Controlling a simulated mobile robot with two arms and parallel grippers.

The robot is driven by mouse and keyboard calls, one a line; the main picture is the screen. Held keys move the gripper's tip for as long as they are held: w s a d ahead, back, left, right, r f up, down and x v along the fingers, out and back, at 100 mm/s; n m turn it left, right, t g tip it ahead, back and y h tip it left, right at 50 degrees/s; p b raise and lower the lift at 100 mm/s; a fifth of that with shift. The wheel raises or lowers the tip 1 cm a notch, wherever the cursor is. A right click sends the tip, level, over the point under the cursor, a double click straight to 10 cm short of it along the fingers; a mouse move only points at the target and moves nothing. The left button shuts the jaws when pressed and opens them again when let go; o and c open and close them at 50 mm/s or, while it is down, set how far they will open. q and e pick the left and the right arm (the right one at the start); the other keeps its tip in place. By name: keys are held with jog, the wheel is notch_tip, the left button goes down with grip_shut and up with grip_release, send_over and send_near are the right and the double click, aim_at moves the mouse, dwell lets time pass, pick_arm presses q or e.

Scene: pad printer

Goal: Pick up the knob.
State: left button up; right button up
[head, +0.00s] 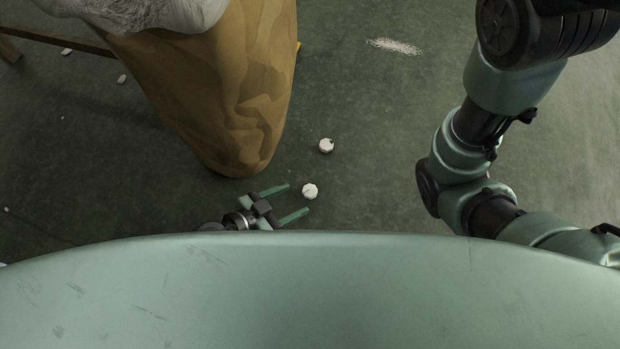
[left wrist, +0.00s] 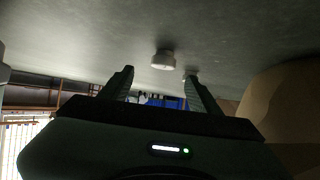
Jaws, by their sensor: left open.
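A small white round knob (head: 310,191) lies on the dark green floor. A second, similar white round piece (head: 326,146) lies farther up in the head view. My left gripper (head: 298,198) is open and empty, low over the floor, its fingers pointing right. The nearer knob sits just off its fingertips, roughly in line with the gap. In the left wrist view, which looks upside down, that knob (left wrist: 163,60) shows between the open fingers. The other piece (left wrist: 190,72) is partly hidden behind the right fingertip. My right gripper is out of view.
A large brown sack-like form (head: 235,90) with a grey-white top stands close above the left gripper. White scraps (head: 122,78) and a wooden bar (head: 60,40) lie at upper left. The floor right of the knob is clear up to my right arm.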

aim_at(307, 192)
pick_arm(q)
jog(key=shift+b+x, duration=0.35)
jog(key=shift+x, duration=0.45)
jog(key=b+x, duration=0.4)
jog(key=shift+w+a+f, duration=0.1)
jog(key=shift+a+f, duration=0.2)
jog(key=shift+f, duration=0.05)
jog(key=shift+w+d+f+b, duration=0.1)
jog(key=shift+w+d+b, duration=0.2)
jog(key=shift+d+b, duration=0.1)
jog(key=shift+c, duration=0.3)
grip_shut()
